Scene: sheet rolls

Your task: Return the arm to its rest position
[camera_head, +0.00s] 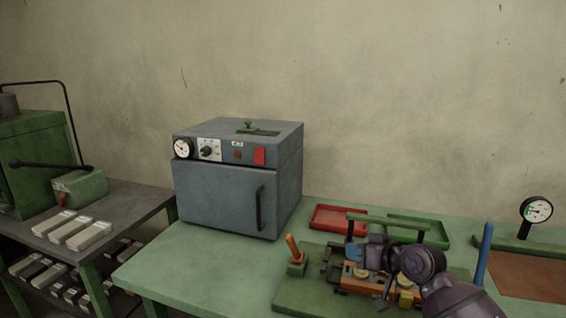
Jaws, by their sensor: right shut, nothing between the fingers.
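My right arm comes in from the lower right, over the green-based roll machine (290,296) on the bench. My right gripper (383,301) is small and dark here, low in front of the machine's orange parts. It is shut with nothing held; whether it touches the machine cannot be told. The machine has an orange-handled lever (293,249) at its left and a green bar (385,220) across its top. My arm hides much of its right side. My left gripper is not in view.
A grey oven (225,195) with a shut door stands on the green bench (165,272). Behind the machine lie a red tray (338,218) and a green tray (432,232). A blue rod (484,255) and a dial gauge (537,210) stand at right. The bench's front left is clear.

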